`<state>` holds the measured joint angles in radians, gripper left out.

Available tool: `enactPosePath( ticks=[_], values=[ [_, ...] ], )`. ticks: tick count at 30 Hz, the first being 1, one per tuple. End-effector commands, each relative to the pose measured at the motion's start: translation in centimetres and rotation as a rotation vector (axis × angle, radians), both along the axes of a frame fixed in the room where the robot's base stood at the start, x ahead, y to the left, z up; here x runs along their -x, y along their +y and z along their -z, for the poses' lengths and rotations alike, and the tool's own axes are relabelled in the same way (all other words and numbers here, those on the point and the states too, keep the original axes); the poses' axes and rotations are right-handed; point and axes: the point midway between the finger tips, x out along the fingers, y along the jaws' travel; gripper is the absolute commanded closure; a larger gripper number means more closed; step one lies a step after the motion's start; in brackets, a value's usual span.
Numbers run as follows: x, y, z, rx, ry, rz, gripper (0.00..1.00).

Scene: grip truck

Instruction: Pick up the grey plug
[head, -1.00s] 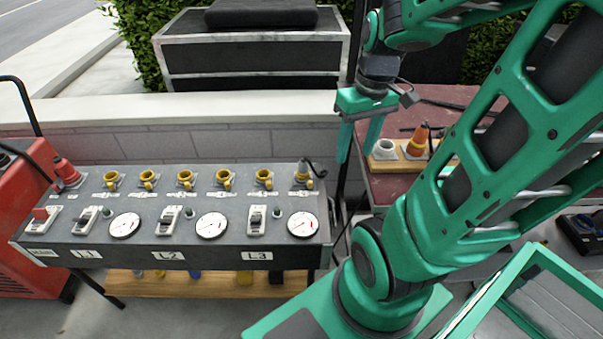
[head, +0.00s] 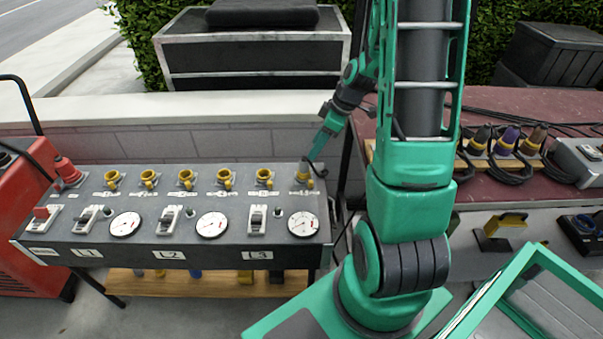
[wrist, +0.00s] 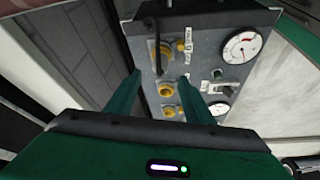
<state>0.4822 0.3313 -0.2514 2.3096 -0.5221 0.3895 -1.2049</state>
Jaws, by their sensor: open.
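A grey plug (head: 304,166) stands in the yellow socket at the right end of the control panel (head: 215,235), its dark cable looping to the right. My gripper (head: 316,153) is just above and right of this plug in the head view, angled down at it. In the wrist view the open fingers of my gripper (wrist: 160,93) point at the row of yellow sockets, with nothing between the fingertips. A dark cable (wrist: 154,40) crosses the end socket there; the plug itself is hard to make out. Whether a finger touches the plug is unclear.
Several yellow sockets (head: 186,177), switches and dials (head: 212,224) cover the panel. On the red table at right, a wooden rack holds plugs with looped cables, including a dark grey one (head: 480,138) and a purple one (head: 507,138). A low wall (head: 200,108) runs behind.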

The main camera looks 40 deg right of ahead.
Motion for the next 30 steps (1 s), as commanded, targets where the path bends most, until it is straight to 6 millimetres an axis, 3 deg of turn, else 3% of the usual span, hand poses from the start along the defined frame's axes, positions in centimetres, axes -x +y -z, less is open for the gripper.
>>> enactPosePath(
  ticks=[21, 30],
  values=[
    [-2.2, 1.9, 6.8, 0.000, 0.003, 0.002, 0.53],
    [-2.4, 2.1, 7.3, 0.000, 0.002, 0.003, 0.53]
  ],
)
